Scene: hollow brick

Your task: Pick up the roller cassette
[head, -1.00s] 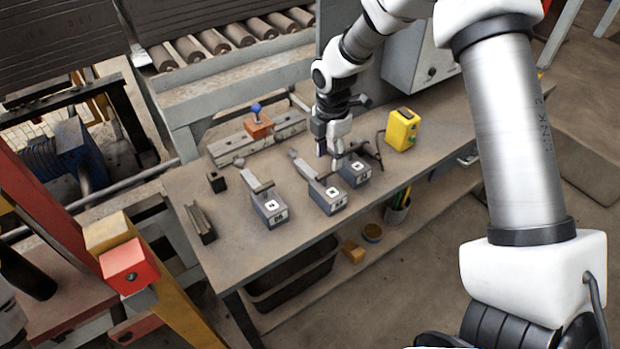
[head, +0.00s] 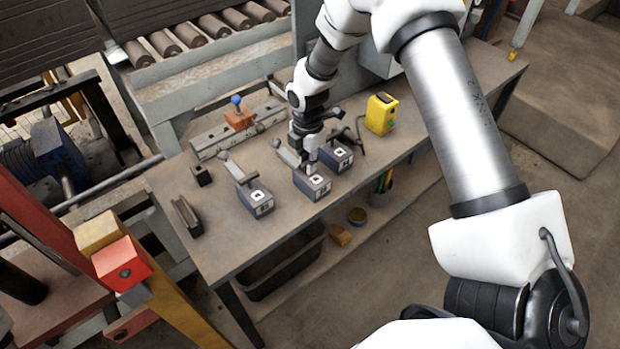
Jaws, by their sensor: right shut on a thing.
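Three similar grey blocks with white labels and arm-like metal bars stand in a row on the workbench (head: 225,240). They appear to be the roller cassettes: a left one (head: 257,200), a middle one (head: 313,187) and a right one (head: 338,156). The label marks are too small to read. My right gripper (head: 311,165) points down at the middle one and is shut on its upper part. The fingers hide part of its top, and it appears to rest on the bench. My left gripper is not in view.
Behind the row lies a metal rail with an orange block and blue knob (head: 238,113). A yellow box (head: 381,114) stands to the right. A dark channel piece (head: 187,216) and small black block (head: 202,175) lie left. The bench's front strip is clear.

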